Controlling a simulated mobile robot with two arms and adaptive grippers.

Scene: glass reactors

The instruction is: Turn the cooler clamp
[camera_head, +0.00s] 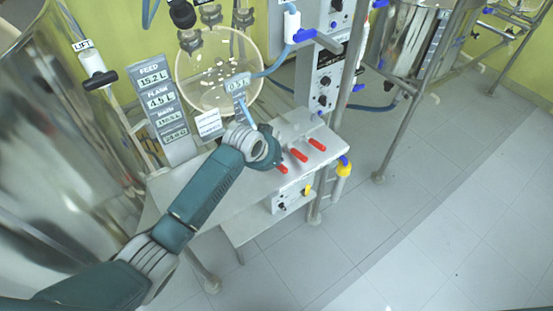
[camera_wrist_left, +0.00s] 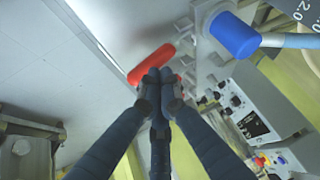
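Three red handles stick out in a row over the grey metal bench: the nearest (camera_head: 282,169), the middle one (camera_head: 299,155) and the far one (camera_head: 317,144). I cannot tell from any label which part is the cooler clamp. My left gripper (camera_head: 270,150) is at the nearest red handle and partly covers its base. In the left wrist view, the two dark fingertips (camera_wrist_left: 158,80) are together, just in front of a red handle (camera_wrist_left: 148,65). They overlap it in the picture; contact is unclear, and nothing shows gripped between them. My right gripper is out of view.
A round glass vessel (camera_head: 222,85) with pale pieces stands behind the gripper. A display panel (camera_head: 163,108) is to its left. A control panel (camera_head: 322,75) rises behind the handles. A blue knob (camera_wrist_left: 232,35) is near the fingers.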

